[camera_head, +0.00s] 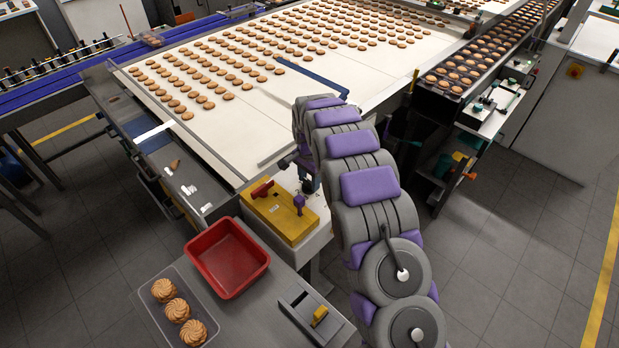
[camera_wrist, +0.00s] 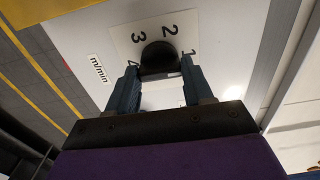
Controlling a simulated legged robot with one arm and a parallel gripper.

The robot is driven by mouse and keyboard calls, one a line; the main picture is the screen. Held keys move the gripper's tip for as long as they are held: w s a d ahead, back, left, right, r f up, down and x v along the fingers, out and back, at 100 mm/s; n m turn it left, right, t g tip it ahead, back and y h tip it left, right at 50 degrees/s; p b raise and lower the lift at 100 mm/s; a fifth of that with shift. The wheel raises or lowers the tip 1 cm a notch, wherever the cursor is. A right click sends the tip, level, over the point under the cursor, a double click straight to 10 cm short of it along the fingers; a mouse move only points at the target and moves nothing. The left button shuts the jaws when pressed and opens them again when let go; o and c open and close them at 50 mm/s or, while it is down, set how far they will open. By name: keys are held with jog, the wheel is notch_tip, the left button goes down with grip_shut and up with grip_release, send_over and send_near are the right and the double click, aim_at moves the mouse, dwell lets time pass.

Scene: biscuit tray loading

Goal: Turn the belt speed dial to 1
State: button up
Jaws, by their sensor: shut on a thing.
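The belt speed dial is a black round knob (camera_wrist: 158,54) on a white plate (camera_wrist: 128,43) in the wrist view. The printed numbers 1, 2, 3 and 4 run around it, with 1 at the right and 4 at the left. A label beside it reads m/min. My gripper (camera_wrist: 159,68) has its two blue-grey fingers on either side of the knob, shut on it. The knob's pointer cannot be made out. In the head view my arm reaches down to the machine's front corner, and the dial cannot be made out there.
A yellow panel (camera_head: 273,222) with a red switch (camera_head: 262,188) and a purple knob (camera_head: 299,203) is close to my gripper. A red bin (camera_head: 262,263) and a clear tray (camera_head: 148,312) of biscuits stand in front. The white belt (camera_head: 250,120) carries many biscuits.

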aim_at(308, 181)
jog(key=shift+a+r, duration=0.1)
jog(key=o, duration=0.8)
jog(key=shift+o, duration=1.2)
jog(key=shift+a, duration=0.1)
jog(key=shift+r, duration=0.4)
notch_tip(308, 181, up, 16)
jog(key=p, duration=0.1)
jog(key=shift+r, duration=0.15)
